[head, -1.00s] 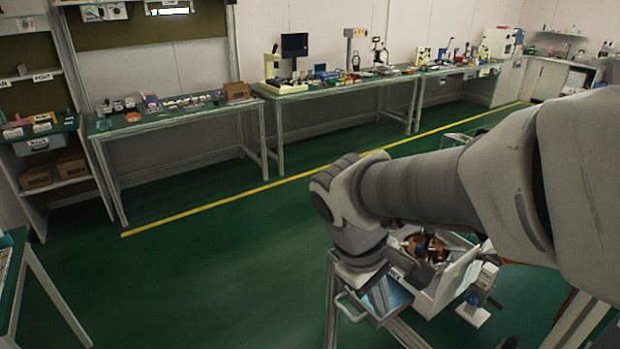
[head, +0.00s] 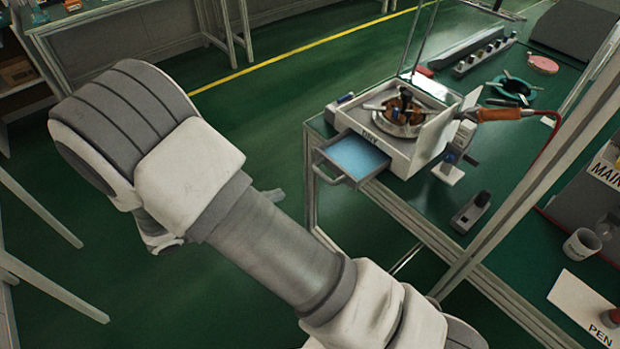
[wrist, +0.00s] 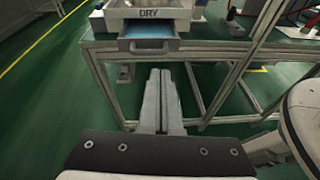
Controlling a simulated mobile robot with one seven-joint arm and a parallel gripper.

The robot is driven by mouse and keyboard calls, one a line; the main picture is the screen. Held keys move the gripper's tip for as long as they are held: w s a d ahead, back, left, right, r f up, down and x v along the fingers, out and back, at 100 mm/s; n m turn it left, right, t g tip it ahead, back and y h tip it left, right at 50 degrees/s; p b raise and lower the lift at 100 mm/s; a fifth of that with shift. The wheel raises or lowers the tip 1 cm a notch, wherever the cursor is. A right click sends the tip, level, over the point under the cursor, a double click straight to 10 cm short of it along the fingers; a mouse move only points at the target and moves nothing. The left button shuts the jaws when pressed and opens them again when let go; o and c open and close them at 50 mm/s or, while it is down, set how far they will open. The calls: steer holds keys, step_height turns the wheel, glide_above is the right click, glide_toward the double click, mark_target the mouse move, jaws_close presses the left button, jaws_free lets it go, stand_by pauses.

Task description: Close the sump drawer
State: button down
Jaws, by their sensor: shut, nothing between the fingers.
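The sump drawer (head: 358,158) sticks out of the front of a white box-shaped machine (head: 400,140) marked DRY. It is open, with a blue inside and a bar handle on its front. The drawer (wrist: 148,40) also shows in the wrist view, top centre, with its handle facing me. My gripper (wrist: 161,72) is shut and empty, its two fingers together and pointing toward the bench. It is apart from the drawer, in front of it and below it in the wrist view. In the head view my arm mostly hides the gripper.
The machine stands at the corner of a green-topped bench (head: 440,205) with a metal frame. An orange-handled tool (head: 500,114), a small grey device (head: 470,212) and a white mug (head: 581,246) are on the bench. Green floor (head: 270,120) lies open left of the bench.

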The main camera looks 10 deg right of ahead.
step_height(320, 180, down, 2)
steer(key=a+n+t, duration=0.2)
steer(key=b, duration=0.2)
glide_toward(350, 162)
steer(key=shift+w+a+f+v, duration=0.1)
steer(key=shift+f+v, duration=0.05)
steer(key=shift+v, duration=0.8)
steer(key=shift+w+a+f+v, duration=0.1)
steer(key=shift+v, duration=0.85)
steer(key=r+x, duration=0.1)
steer(key=x, duration=0.7)
steer(key=r+x, duration=0.1)
steer(key=x, duration=0.3)
steer(key=shift+w+d+r+b, duration=0.1)
steer(key=shift+d+r+b, duration=0.05)
steer(key=shift+d, duration=0.2)
steer(key=shift+w+d+r+b, duration=0.1)
steer(key=shift+d+b, duration=0.05)
steer(key=shift+d, duration=0.2)
steer(key=shift+d+r, duration=0.1)
steer(key=shift+d, duration=0.1)
steer(key=shift+r, duration=0.1)
